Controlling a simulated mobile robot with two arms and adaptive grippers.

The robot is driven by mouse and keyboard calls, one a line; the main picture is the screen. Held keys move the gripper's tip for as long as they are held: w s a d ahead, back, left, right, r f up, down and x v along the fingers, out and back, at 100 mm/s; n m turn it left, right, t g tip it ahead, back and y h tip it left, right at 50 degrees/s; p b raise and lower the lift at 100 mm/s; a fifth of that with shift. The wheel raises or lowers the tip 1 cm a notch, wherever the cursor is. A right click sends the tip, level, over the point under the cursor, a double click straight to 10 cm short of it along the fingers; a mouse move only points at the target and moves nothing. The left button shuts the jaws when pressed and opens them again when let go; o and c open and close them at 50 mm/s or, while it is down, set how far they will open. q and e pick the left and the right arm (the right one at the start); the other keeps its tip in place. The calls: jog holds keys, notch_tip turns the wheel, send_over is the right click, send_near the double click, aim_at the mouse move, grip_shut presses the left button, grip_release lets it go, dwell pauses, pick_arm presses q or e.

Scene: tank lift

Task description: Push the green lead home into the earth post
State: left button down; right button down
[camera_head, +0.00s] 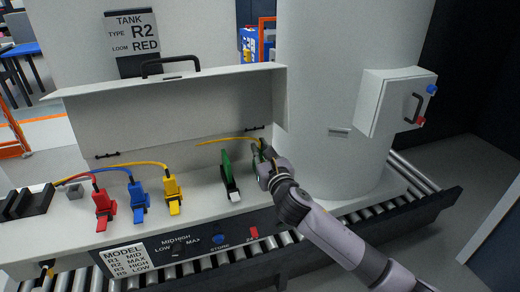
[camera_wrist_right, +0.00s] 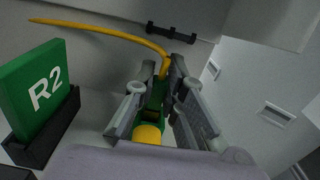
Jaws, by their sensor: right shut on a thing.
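The green lead's plug (camera_wrist_right: 154,104) is between the fingers of my right gripper (camera_wrist_right: 158,100) in the right wrist view. A yellow round part (camera_wrist_right: 148,134) shows just below the green body. Its yellow cable (camera_wrist_right: 105,35) curves off to the upper left, and it also shows in the head view (camera_head: 222,140). In the head view my right gripper (camera_head: 264,160) is shut on the plug at the right end of the white ledge, mostly covering it. I cannot make out the earth post or how far the plug sits on it. My left gripper is not in view.
A green R2 card (camera_head: 226,166) stands in a black holder just left of my right gripper. Yellow (camera_head: 173,190), blue (camera_head: 139,195) and red (camera_head: 103,204) plugs sit further left. An open lid (camera_head: 170,115) stands behind; a big white column (camera_head: 325,90) is at right.

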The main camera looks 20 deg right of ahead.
jog(key=shift+f+b, duration=0.3)
jog(key=shift+f, duration=0.3)
jog(key=c, duration=1.6)
grip_release()
jog(key=s, duration=1.2)
jog(key=shift+d+r, duration=0.1)
jog(key=shift+d, duration=0.1)
jog(key=shift+s, duration=0.1)
